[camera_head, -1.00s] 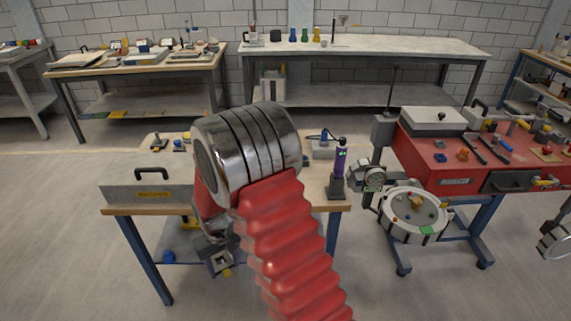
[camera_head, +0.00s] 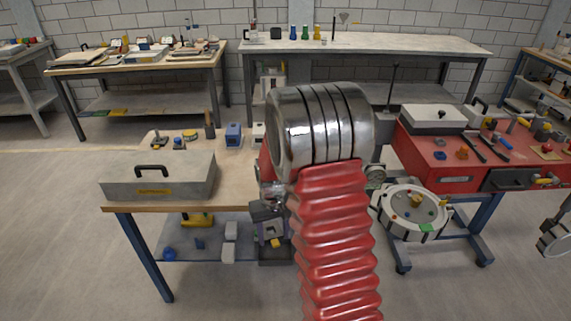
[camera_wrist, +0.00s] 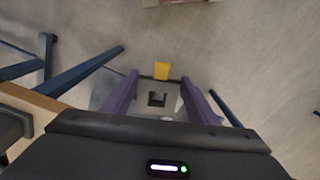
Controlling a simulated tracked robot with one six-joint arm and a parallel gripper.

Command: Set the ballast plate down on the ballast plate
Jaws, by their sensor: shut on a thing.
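My gripper (camera_head: 270,218) hangs beside the right part of the near workbench, partly behind my own arm in the head view. The held plate also shows as a small yellow patch in the head view (camera_head: 275,242). The round sandbed (camera_head: 385,218) stands to the right, apart from my gripper. A green plate (camera_head: 428,229) and several small coloured pieces lie in it. I cannot tell which is the other ballast plate.
The near workbench (camera_head: 235,185) carries a grey lidded box (camera_head: 160,178) and a blue block (camera_head: 233,134). A red bench (camera_head: 450,165) with tools stands behind the sandbed. Bare floor lies at the lower right.

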